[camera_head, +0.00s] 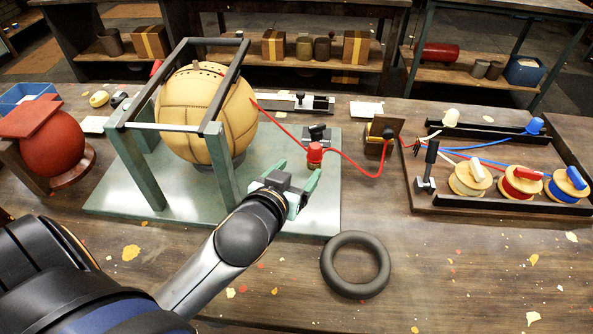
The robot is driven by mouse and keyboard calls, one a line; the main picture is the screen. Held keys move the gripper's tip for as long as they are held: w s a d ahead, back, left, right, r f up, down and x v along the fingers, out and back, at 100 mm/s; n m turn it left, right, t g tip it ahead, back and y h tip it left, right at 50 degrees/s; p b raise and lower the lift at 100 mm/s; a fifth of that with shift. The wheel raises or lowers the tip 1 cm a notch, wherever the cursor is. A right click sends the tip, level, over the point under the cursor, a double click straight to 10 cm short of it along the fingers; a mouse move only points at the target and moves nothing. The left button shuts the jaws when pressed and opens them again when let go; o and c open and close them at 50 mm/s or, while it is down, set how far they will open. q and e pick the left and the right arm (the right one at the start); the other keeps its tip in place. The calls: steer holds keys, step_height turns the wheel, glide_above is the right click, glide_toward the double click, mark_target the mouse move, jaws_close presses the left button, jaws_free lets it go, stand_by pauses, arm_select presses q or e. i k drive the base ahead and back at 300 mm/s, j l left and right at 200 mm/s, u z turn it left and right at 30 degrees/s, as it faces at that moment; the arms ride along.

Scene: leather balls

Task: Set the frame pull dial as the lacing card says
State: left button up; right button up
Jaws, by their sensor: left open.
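A tan stitched ball (207,115) sits inside a green-grey frame (134,160) with dark top bars, on a pale green base plate (270,218). My left gripper (302,190) is open and empty over the right part of the plate, just below and left of a red knob-like piece (315,153) near a black block. A red lace (350,163) runs from the ball past that piece to a small upright brown plate with a dark fitting (385,134). I cannot tell which part is the dial. A small pale card (367,109) lies behind; its writing is unreadable. My right gripper is not in view.
A dark ring (355,265) lies on the table in front. A tray (470,211) at the right holds spools with white, red and blue pieces. A red ball (52,152) stands at the left. The front right of the table is mostly clear, with small scraps.

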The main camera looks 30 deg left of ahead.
mark_target(316, 131)
steer(key=k+l, duration=0.15)
steer(key=k, duration=0.35)
steer(key=k+l, duration=0.15)
steer(key=k, duration=0.35)
